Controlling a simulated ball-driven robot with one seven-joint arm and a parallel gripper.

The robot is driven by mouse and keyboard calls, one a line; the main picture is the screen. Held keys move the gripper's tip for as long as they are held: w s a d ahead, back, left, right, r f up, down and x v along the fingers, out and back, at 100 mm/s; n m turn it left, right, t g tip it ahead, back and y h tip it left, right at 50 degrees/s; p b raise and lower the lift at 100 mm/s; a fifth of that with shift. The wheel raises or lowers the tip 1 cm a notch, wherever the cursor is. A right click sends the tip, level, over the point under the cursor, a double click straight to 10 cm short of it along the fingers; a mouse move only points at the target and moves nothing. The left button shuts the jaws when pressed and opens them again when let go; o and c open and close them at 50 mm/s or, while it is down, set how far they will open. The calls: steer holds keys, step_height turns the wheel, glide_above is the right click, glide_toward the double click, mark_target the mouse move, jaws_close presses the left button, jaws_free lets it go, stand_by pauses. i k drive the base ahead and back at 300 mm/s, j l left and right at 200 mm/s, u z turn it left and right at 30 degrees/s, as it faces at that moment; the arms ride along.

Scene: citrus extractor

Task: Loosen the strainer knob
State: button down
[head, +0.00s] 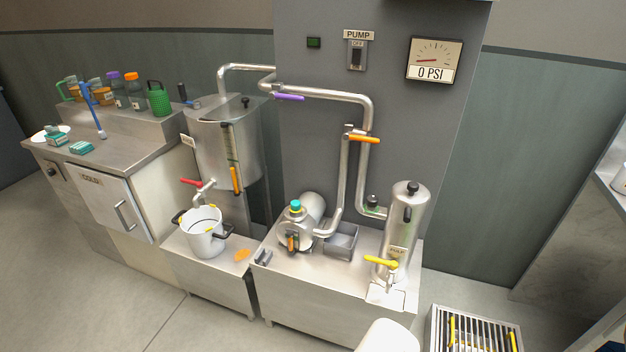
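An upright steel cylinder (403,235) stands at the right end of the low steel bench, with a small plate on its front that is too small to read. A black knob (413,187) sits on top of its lid; I cannot tell how tight it is. A black handle is on its upper side. A yellow-handled valve (381,262) is at its lower front. I take this cylinder to be the strainer, though no label confirms it. My gripper is not in view; only a white rounded shape, perhaps part of my arm, shows at the bottom edge.
Left of the cylinder are an open steel box (341,241) and a horizontal pump-like body (313,208) with a teal cap. Pipes with an orange valve handle (364,139) rise behind. The gauge (434,60) reads 0 PSI; the pump switch (357,56) shows OFF. A floor grate (433,335) lies right.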

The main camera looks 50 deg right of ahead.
mark_target(372, 201)
steer(key=i+z, duration=0.15)
steer(key=z, duration=0.2)
steer(key=i+z, duration=0.15)
steer(key=z, duration=0.2)
